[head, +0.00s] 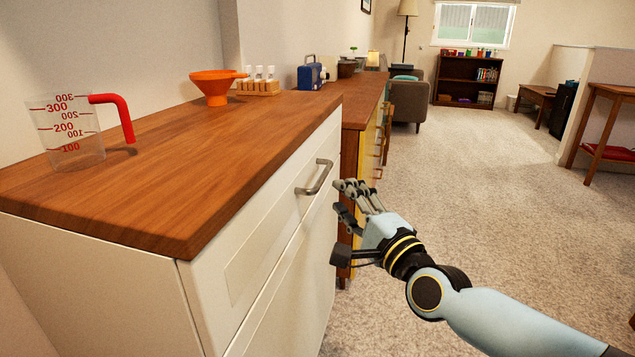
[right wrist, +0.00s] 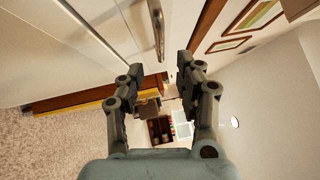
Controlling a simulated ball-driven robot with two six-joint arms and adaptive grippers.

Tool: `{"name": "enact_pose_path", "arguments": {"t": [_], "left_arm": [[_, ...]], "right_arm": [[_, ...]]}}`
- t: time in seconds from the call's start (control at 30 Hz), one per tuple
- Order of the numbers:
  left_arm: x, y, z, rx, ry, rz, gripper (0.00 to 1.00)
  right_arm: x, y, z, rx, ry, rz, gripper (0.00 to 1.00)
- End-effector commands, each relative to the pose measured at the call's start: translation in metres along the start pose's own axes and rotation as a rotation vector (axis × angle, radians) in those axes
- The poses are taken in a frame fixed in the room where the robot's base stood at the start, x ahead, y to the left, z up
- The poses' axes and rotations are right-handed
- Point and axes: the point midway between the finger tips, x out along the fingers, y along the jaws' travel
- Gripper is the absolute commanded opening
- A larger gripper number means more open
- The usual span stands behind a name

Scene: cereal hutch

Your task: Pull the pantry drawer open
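The pantry drawer (head: 265,225) is the white top front of the wooden-topped cabinet, and it looks shut. Its metal bar handle (head: 315,178) is near the far end of the front. My right gripper (head: 347,215) is just right of the handle and slightly lower, open and empty. In the right wrist view the handle (right wrist: 158,30) lies ahead of the gap between the two spread fingers of my right gripper (right wrist: 163,70), and no contact shows. My left gripper is not in view.
On the cabinet top (head: 170,150) stand a clear measuring cup (head: 68,130) with a red handle, an orange funnel (head: 213,88) and a small rack of jars (head: 258,86). A farther wooden counter (head: 358,100) adjoins. The carpet (head: 480,190) right of the cabinet is open.

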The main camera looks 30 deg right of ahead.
Motion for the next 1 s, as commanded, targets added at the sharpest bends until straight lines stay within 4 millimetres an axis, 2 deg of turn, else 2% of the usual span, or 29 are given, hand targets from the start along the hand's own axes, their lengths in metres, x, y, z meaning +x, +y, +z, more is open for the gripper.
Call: {"name": "enact_pose_path", "arguments": {"t": [0.2,0.4,0.57,0.83,1.0], "left_arm": [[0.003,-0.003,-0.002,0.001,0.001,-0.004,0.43],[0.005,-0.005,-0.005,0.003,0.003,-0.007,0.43],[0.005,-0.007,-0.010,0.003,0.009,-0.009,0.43],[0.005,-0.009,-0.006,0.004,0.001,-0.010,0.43],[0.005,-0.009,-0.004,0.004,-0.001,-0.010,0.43]], "right_arm": [[0.046,-0.001,0.000,-0.001,0.001,-0.003,0.35],[0.075,0.001,0.000,-0.001,0.001,-0.001,0.35],[0.085,0.001,0.000,-0.001,0.000,0.002,0.35],[0.086,0.001,0.000,-0.001,0.000,0.002,0.34],[0.086,0.001,0.000,-0.002,0.000,0.002,0.12]]}}
